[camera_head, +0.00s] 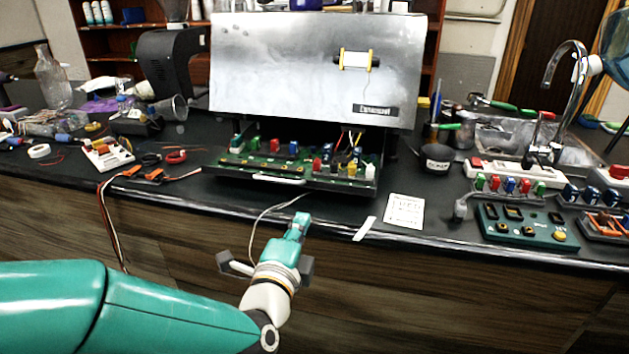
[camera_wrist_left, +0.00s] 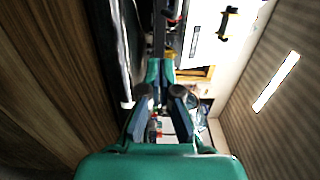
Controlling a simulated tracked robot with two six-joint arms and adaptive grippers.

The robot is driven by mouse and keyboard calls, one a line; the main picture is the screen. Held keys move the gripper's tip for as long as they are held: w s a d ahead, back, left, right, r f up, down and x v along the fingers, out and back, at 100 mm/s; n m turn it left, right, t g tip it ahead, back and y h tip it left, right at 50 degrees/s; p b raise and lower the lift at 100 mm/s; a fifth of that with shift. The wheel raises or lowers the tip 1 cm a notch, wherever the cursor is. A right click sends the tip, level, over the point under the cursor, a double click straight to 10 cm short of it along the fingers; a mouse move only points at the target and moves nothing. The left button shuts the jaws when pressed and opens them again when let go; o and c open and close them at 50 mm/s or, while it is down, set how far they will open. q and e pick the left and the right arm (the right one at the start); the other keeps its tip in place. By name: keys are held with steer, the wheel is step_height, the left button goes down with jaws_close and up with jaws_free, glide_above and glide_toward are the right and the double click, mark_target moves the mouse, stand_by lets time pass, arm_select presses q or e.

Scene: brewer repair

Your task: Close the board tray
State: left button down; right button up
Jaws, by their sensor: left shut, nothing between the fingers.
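The board tray (camera_head: 288,186) sticks out at the front of the brewer (camera_head: 315,70), under its large metal panel. It carries a green board with several coloured parts, and a pale handle (camera_head: 278,180) is on its front edge. My left gripper (camera_head: 301,220) is shut and empty in front of the counter edge, below the tray handle and apart from it. In the left wrist view the closed fingers (camera_wrist_left: 160,68) point toward the counter and the brewer panel (camera_wrist_left: 202,30). My right gripper is not in view.
A white card (camera_head: 404,210) and a white strip (camera_head: 364,228) lie right of the tray. A green board (camera_head: 527,228) and a power strip (camera_head: 516,172) are farther right. Pliers (camera_head: 150,174), wires and tape crowd the left. A cable hangs near my left gripper.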

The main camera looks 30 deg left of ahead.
mark_target(317, 185)
arm_select(q)
steer(key=p+x, duration=0.1)
steer(key=x, duration=0.9)
steer(key=shift+w, duration=0.3)
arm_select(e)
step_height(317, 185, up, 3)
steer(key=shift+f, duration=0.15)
arm_select(q)
steer(key=shift+a, duration=0.1)
